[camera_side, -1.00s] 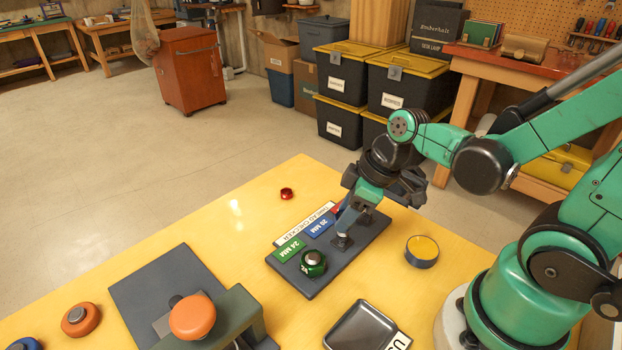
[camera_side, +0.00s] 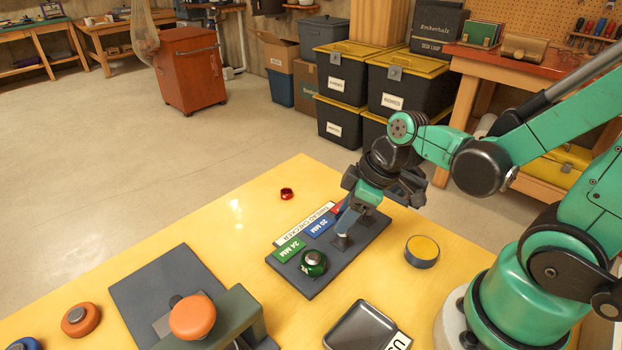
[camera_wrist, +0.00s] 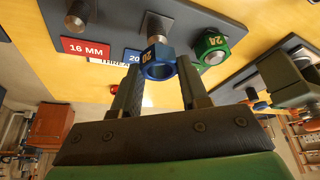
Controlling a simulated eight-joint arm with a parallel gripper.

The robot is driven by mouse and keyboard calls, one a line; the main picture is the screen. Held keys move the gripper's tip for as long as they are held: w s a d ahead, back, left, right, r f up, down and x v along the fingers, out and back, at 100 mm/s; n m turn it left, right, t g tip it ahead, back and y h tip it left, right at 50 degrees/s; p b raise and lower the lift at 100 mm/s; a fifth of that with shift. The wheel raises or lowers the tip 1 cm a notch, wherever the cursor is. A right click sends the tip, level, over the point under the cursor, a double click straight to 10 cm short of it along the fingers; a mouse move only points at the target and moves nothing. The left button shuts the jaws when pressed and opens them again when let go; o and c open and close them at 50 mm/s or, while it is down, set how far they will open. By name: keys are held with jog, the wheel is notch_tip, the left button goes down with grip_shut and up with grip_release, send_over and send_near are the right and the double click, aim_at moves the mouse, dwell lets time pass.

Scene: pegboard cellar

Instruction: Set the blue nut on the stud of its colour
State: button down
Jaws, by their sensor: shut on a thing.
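The blue nut (camera_wrist: 158,58), marked 20, is between the two fingers of my gripper (camera_wrist: 160,88) in the wrist view. Its hole faces the camera, and it overlaps the end of the middle threaded stud (camera_wrist: 159,26). I cannot tell whether the nut is around the stud or just off its end. In the side view, my gripper (camera_side: 345,226) points down at the middle of the dark stud board (camera_side: 325,265), near the blue 20 MM label (camera_side: 319,225); the nut is mostly hidden there.
A green nut (camera_side: 313,263) sits around the 24 MM stud, close beside. A red nut (camera_side: 287,193) lies loose on the yellow table (camera_side: 235,215).

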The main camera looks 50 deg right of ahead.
jog(key=shift+f, duration=1.75)
dwell(1.4)
jog(key=shift+c, duration=1.8)
grip_release()
jog(key=shift+o, duration=0.2)
jog(key=o, duration=0.3)
jog(key=shift+r, duration=4.05)
